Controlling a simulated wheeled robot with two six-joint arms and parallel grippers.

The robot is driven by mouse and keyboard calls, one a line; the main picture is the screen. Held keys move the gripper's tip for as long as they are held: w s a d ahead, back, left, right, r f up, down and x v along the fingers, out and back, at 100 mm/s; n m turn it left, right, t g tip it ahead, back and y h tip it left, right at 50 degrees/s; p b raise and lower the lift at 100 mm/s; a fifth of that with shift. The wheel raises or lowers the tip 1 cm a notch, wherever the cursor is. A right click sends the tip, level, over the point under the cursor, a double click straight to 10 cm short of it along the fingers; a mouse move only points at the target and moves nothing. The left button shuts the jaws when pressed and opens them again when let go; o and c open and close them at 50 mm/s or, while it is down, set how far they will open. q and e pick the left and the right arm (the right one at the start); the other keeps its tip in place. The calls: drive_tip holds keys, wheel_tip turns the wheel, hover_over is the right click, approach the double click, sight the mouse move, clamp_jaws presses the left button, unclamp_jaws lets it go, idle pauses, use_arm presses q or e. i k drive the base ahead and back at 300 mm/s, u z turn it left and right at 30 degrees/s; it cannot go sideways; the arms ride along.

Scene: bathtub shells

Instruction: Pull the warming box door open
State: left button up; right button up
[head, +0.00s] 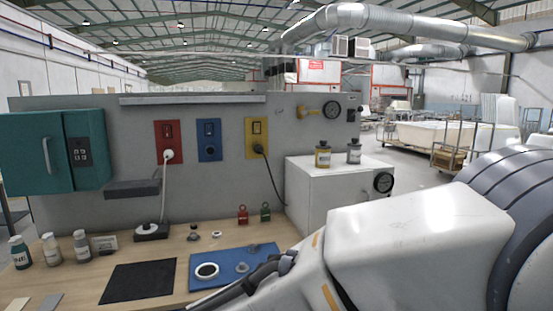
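A white box (326,192) with a round dark dial (383,182) stands at the right end of the bench; it seems to be the warming box. Its lower part is hidden behind my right arm. My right arm crosses the lower right, large and close. Its dark gripper (265,271) seems to be over the blue mat, in front of and left of the box. Its fingers are too unclear to tell open from shut. My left gripper is not in view.
A cable runs down from the yellow socket (257,138). A teal cabinet (35,155) hangs left. The blue mat (205,258) holds a white ring (206,271); a black mat (138,284) lies left.

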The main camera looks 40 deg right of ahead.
sight(332, 191)
drive_tip(key=u, duration=1.85)
drive_tip(key=k, duration=1.85)
drive_tip(key=z, duration=2.55)
